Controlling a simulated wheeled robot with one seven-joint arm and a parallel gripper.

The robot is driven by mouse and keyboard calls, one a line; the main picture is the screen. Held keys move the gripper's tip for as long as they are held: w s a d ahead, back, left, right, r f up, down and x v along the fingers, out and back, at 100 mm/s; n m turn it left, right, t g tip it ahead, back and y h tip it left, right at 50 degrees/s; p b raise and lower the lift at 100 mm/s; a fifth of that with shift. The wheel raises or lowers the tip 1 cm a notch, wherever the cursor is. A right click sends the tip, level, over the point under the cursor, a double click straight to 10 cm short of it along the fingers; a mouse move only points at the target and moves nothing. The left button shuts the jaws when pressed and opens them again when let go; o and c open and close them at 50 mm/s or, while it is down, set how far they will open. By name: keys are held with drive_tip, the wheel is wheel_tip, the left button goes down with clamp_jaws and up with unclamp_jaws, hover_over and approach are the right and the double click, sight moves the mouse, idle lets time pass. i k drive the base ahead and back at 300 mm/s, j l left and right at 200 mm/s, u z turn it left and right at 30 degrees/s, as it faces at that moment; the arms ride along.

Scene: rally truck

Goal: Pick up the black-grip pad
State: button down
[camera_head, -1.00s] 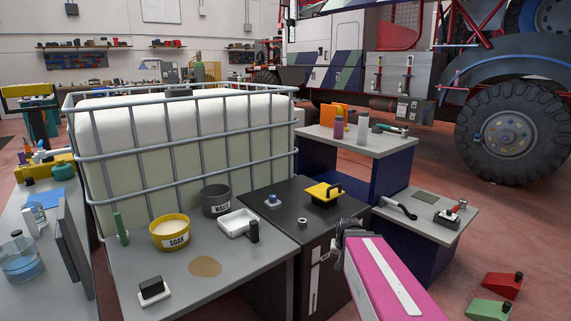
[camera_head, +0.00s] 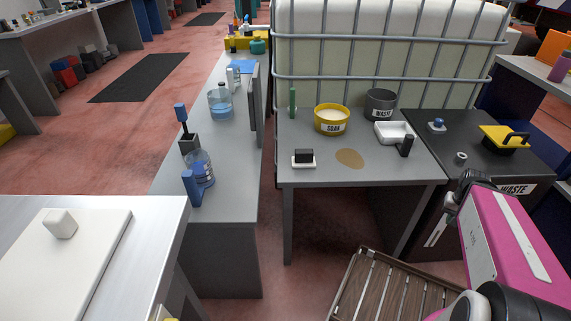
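A white pad with a black block grip (camera_head: 303,158) lies flat on the grey table (camera_head: 330,178), near its front left edge. Nothing touches it. My gripper (camera_head: 466,187), at the end of my pink arm, is at the right, beyond the table's right side and in front of the black waste cabinet. It is well apart from the pad. Its fingers are small and partly hidden, so I cannot tell whether they are open or shut.
On the table are a yellow SOAK bowl (camera_head: 332,121), grey WASTE pot (camera_head: 380,104), white tray (camera_head: 393,132), green stick (camera_head: 292,102) and brown stain (camera_head: 350,158). A yellow black-handled tool (camera_head: 504,139) sits on the cabinet. A slatted wooden item (camera_head: 385,292) stands low in front.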

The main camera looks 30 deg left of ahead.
sight(303, 158)
drive_tip(key=u, duration=1.7)
